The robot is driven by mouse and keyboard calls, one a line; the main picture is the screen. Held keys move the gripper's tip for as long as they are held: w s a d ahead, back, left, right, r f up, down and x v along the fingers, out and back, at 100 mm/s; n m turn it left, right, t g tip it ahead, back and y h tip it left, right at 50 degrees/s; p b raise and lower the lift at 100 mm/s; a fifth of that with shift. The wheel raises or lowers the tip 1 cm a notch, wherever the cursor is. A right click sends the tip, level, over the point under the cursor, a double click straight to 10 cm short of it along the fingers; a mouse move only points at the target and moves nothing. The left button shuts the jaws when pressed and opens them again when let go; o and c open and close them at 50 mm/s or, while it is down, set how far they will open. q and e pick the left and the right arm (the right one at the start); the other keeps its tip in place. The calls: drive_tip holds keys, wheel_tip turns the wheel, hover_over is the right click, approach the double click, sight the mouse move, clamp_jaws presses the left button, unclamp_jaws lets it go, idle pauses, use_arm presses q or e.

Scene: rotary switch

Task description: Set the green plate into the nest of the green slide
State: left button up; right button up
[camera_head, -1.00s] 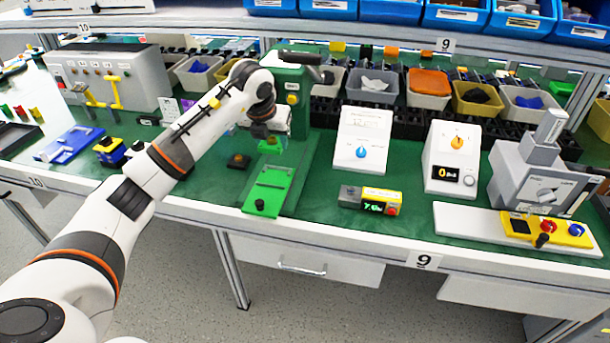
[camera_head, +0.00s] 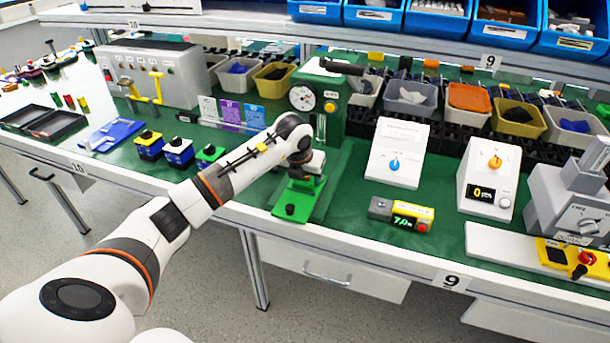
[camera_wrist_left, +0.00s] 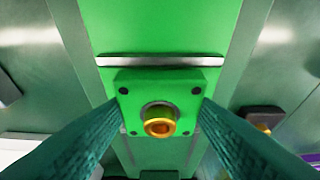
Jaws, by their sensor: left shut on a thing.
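The green slide (camera_head: 288,214) lies on the bench in front of the green press stand, with a black knob at its front end. My left gripper (camera_head: 309,178) is over the slide and shut on the green plate, which is mostly hidden by the gripper in the head view. In the left wrist view the plate (camera_wrist_left: 142,84) is between the two textured fingers (camera_wrist_left: 160,128). It has dark corner holes and a brass ring in its middle. A grey bar crosses the green slide surface (camera_wrist_left: 155,25) beside the plate. I cannot tell whether the plate touches the slide. My right gripper is not in view.
The green press stand (camera_head: 330,85) with a gauge rises behind the slide. Small yellow, blue and green blocks (camera_head: 178,151) stand to the left. A grey-yellow display box (camera_head: 401,214) and a white panel with a blue knob (camera_head: 399,150) stand to the right.

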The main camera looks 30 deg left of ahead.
use_arm(q)
drive_tip(key=shift+f, duration=0.2)
drive_tip(key=o, duration=1)
drive_tip(key=shift+r, duration=0.1)
drive_tip(key=shift+r, duration=0.25)
drive_tip(key=v, duration=1.1)
drive_tip(key=shift+s+r, duration=0.3)
